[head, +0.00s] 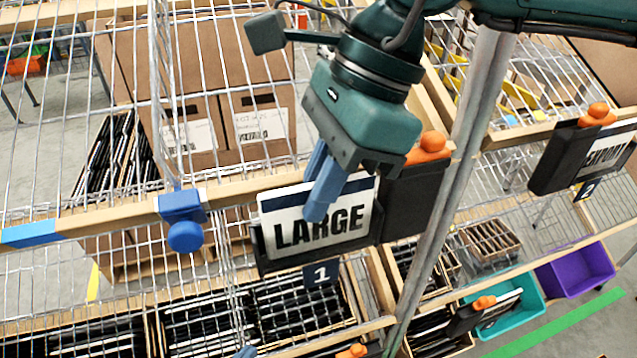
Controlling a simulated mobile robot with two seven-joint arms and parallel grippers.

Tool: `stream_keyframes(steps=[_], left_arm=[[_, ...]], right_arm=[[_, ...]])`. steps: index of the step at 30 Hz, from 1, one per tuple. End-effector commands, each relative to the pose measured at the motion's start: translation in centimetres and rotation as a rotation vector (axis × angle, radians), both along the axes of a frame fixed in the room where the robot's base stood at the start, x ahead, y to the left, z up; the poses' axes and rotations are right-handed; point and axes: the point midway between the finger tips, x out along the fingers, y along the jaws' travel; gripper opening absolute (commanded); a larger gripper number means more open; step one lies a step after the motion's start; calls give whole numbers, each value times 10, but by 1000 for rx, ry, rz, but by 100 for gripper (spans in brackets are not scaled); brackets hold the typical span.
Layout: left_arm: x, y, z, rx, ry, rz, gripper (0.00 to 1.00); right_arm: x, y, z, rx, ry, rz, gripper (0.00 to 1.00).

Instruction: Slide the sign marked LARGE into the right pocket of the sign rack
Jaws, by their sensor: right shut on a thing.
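The sign marked LARGE (318,233) is a white card with a dark blue top band. It is slightly tilted, at the shelf's front rail above the number 1 plate. My right gripper (318,190) comes down from the upper right, with its blue fingers shut on the sign's top edge and partly covering the lettering. A black holder (310,257) borders the sign's left and bottom edges; how deep the sign sits in it cannot be told. The black holder continues to the right as a bare dark panel (412,200) below an orange knob (430,145). My left gripper is not in view.
A blue clamp (184,220) sits on the wooden rail left of the sign. A grey post (450,170) stands close at right. Another black holder with an EXPORT sign (605,152) is further right. Cartons (215,60) stand behind the wire mesh.

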Motion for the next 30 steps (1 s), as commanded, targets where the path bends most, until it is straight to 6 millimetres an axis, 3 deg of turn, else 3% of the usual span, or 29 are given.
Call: stream_keyframes(steps=[6,7,14,25,30], left_arm=[[-1,0,-4,-10,-10,4,0],[-2,0,-2,-11,-10,5,0],[-4,1,-3,-10,-3,6,0],[-3,1,-2,-9,-8,7,0],[-1,1,8,-2,-7,6,0]], right_arm=[[0,0,-9,1,2,-1,0],[0,0,-7,0,0,-1,11],[0,0,-6,0,0,-1,30],[0,0,-6,0,0,0,30],[0,0,1,-2,-3,0,30]])
